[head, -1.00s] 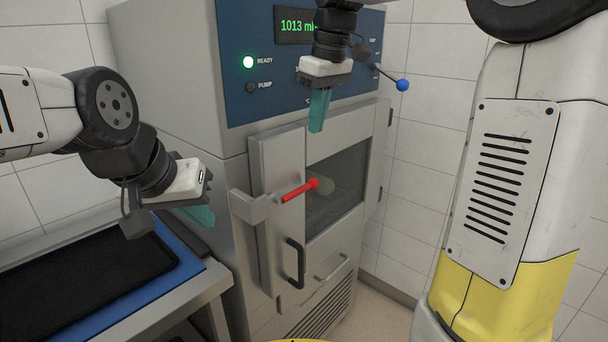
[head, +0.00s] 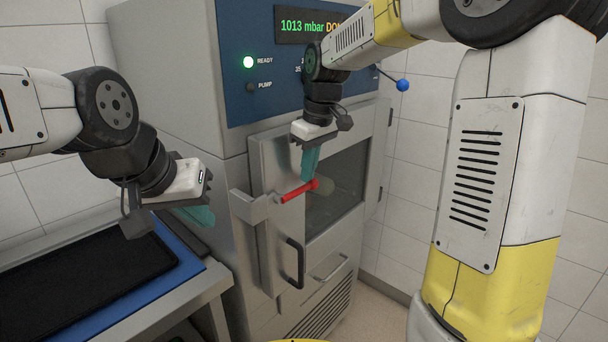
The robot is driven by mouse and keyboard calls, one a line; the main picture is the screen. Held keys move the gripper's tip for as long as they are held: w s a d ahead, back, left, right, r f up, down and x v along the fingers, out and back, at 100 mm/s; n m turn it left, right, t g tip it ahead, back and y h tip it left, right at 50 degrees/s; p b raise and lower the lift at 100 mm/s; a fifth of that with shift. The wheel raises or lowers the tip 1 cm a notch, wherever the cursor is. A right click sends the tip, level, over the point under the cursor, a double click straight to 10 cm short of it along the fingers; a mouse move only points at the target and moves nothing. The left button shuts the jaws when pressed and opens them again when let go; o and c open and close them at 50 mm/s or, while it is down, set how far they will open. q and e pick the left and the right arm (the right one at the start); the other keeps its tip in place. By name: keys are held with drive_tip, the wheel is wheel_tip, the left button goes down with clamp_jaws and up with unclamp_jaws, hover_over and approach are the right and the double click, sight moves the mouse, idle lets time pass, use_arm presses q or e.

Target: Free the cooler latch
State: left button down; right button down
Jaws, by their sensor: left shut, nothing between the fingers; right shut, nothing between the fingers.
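The cooler is a tall grey steel cabinet with a windowed door (head: 345,207). A latch with a red lever (head: 297,191) sits at the door's left edge, beside a grey bracket (head: 250,207). The lever lies nearly level, tilted up to the right. My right gripper (head: 310,172) is shut and empty, pointing down. Its teal fingertips are at the right end of the red lever; I cannot tell whether they touch. My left gripper (head: 200,215) is shut and empty, left of the cabinet, well apart from the latch.
A blue panel (head: 262,70) above the door reads 1013 mbar, with a green READY lamp (head: 248,62). A blue-knobbed lever (head: 402,85) juts out at right. A black door handle (head: 294,263) hangs below the latch. A black mat (head: 85,275) lies on the left bench.

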sight(309, 185)
drive_tip(key=shift+w+a+f, duration=0.1)
drive_tip(key=shift+f, duration=0.6)
drive_tip(key=shift+w+d+f+g+y, duration=0.2)
drive_tip(key=shift+f+g+y, duration=0.4)
drive_tip(key=shift+f+y, duration=0.1)
drive_tip(key=shift+w+d+f+g+y, duration=0.15)
drive_tip(key=shift+d+f+g+y, duration=0.05)
drive_tip(key=shift+f+g+y, duration=0.45)
drive_tip(key=s+a+f+g+y, duration=0.1)
drive_tip(key=f+g+y, duration=0.2)
drive_tip(key=s+a+f+m+g+y, duration=0.1)
drive_tip(key=f+g+y, duration=0.1)
drive_tip(key=y, duration=0.1)
drive_tip(key=s+a+f+m+g+y, duration=0.1)
drive_tip(key=f+g+y, duration=0.2)
drive_tip(key=y, duration=0.1)
drive_tip(key=shift+f+g, duration=0.35)
drive_tip(key=shift+s+a+f, duration=0.2)
drive_tip(key=shift+s+a, duration=0.05)
drive_tip(key=shift+a, duration=0.05)
drive_tip(key=shift+s+a, duration=0.1)
drive_tip(key=shift+s, duration=0.05)
